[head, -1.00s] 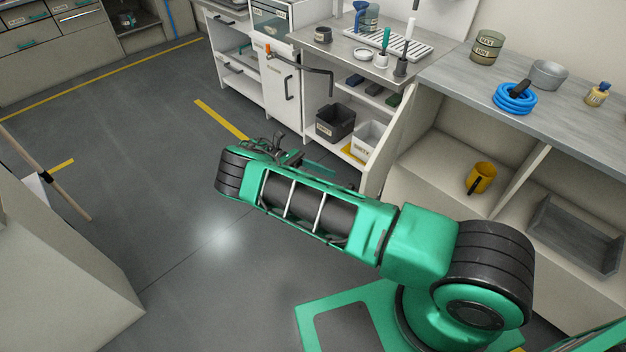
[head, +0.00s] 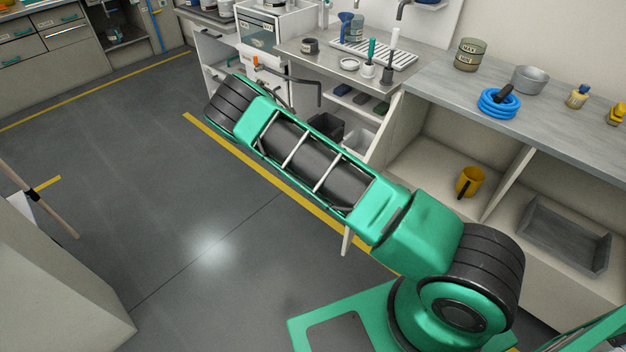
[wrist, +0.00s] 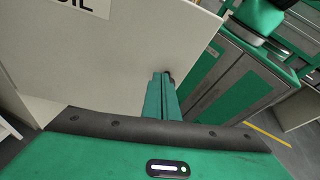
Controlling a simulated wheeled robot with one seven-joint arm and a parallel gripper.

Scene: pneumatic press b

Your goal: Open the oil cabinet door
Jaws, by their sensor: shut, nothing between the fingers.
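A pale panel with a label ending in "IL" (wrist: 60,50) fills the upper left of the wrist view and looks like the oil cabinet door. My gripper (wrist: 166,78) has its green fingers shut and empty at this panel's lower right edge. I cannot tell whether they touch it or how far the door stands open. In the head view, the white cabinet (head: 268,62) with an orange part on its front stands beyond my arm. My arm hides its lower front and my gripper there.
A grey worktop (head: 435,88) with a blue coil (head: 498,102) runs along the right, above open shelves with a yellow mug (head: 470,181). A black bin (head: 326,127) sits low beside the cabinet. Grey-green cabinets (wrist: 235,80) show past the panel.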

